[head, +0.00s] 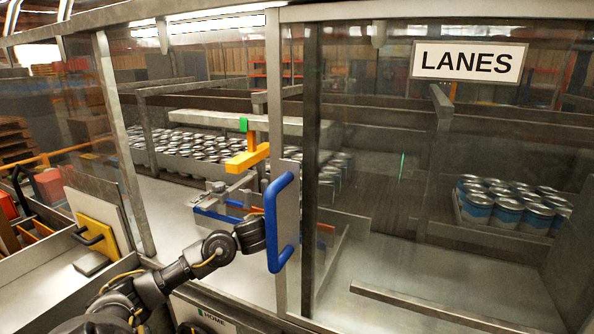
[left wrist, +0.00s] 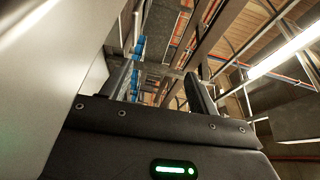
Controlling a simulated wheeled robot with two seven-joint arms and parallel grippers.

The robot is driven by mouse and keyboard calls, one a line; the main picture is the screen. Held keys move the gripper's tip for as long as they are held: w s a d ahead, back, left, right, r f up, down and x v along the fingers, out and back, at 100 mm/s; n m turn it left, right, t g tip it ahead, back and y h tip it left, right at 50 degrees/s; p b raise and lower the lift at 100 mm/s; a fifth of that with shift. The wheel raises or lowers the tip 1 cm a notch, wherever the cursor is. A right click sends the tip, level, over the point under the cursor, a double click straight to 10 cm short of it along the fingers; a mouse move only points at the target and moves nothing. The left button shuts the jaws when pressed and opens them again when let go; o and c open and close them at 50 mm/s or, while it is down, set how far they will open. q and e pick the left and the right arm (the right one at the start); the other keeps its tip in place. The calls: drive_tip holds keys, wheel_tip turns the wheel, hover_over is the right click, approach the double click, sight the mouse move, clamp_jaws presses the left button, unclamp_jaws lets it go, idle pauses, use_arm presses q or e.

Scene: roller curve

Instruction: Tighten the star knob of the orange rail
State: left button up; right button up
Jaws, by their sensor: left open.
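An orange rail (head: 248,158) with a green piece (head: 243,124) at its top is behind the clear front panels, left of centre in the head view. I cannot make out a star knob on it. A blue handle (head: 280,222) stands upright on a grey plate at the door edge, in front of the rail. My left gripper (head: 252,235) is at the left side of this handle; its fingertips are hidden in the head view. The left wrist view shows its two fingers (left wrist: 160,85) apart with nothing between them. I cannot tell whether it touches the handle. My right gripper is out of view.
Blue cans with silver lids stand in groups behind the panels, at the back (head: 195,145) and at the right (head: 508,213). A "LANES" sign (head: 468,62) hangs upper right. A yellow panel with a black handle (head: 97,235) is at the left. Clear panels and metal posts bound the enclosure.

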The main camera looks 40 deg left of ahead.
use_arm(q)
drive_tip(key=s+a+r+n+y, duration=0.15)
drive_tip(key=a+n+y, duration=0.6)
drive_tip(key=n, duration=1.55)
drive_tip(key=p+x, duration=0.1)
drive_tip(key=x, duration=0.2)
drive_tip(key=p+x, duration=0.1)
drive_tip(key=x, duration=0.2)
drive_tip(key=a+p+x, duration=0.1)
drive_tip(key=x, duration=0.2)
drive_tip(key=shift+f+p, duration=0.4)
drive_tip(key=shift+w+a+f, duration=0.1)
drive_tip(key=shift+w+a, duration=0.05)
drive_tip(key=shift+w, duration=0.45)
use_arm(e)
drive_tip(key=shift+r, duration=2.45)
use_arm(q)
drive_tip(key=shift+m+h, duration=0.25)
drive_tip(key=shift+m, duration=0.05)
drive_tip(key=c, duration=1)
drive_tip(key=shift+o, duration=0.2)
